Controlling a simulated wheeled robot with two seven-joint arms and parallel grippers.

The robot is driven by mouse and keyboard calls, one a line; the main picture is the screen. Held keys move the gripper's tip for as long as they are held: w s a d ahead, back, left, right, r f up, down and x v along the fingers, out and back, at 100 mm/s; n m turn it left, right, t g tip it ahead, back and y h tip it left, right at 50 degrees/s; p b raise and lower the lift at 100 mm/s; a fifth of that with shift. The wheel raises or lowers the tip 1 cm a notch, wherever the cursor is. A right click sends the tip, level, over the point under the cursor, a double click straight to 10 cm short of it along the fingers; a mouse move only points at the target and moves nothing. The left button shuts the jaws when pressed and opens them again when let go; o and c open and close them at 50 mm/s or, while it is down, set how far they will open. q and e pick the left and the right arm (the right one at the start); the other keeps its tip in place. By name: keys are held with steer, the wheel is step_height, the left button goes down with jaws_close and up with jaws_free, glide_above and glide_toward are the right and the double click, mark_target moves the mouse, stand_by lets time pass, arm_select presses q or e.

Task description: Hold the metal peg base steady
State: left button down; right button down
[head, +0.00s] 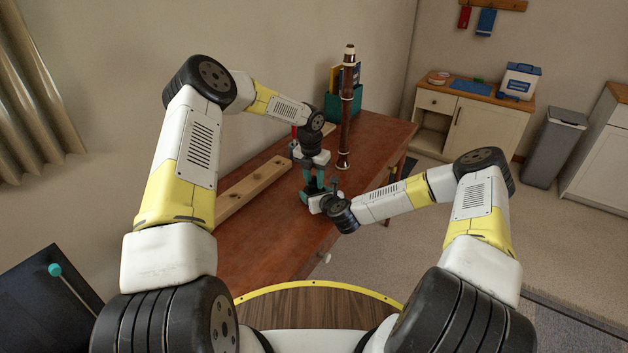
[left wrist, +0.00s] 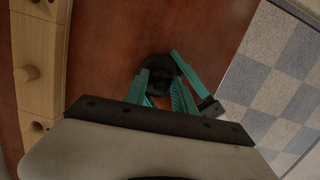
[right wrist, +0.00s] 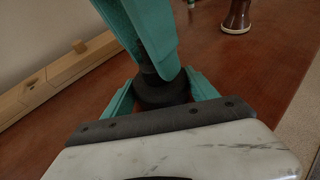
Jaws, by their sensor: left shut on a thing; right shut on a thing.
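The metal peg base is a dark, round piece on the red-brown table (head: 262,245). In the right wrist view the base (right wrist: 160,92) sits between the teal fingers of my right gripper (right wrist: 160,98), which is shut on it from the side, low over the table. In the left wrist view the dark base (left wrist: 154,62) shows just beyond the fingers. My left gripper (head: 315,180) reaches down from above and is shut on the upper part of the dark piece; its fingers hide much of it. My right gripper (head: 310,197) is directly below it in the head view.
A long wooden board with a knob (head: 255,187) lies along the wall side. A dark wooden instrument (head: 346,125) stands upright behind the grippers, near a teal holder (head: 335,106). The table's right edge is close to my right arm. The near tabletop is clear.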

arm_select(q)
steer(key=shift+s+d+f+m, duration=0.1)
steer(key=shift+s+f+m, duration=0.2)
steer(key=shift+m, duration=0.4)
steer(key=shift+w+r+m, duration=0.25)
steer(key=shift+m, duration=0.45)
steer(key=c, duration=1)
jaws_free()
steer(key=shift+c, duration=0.2)
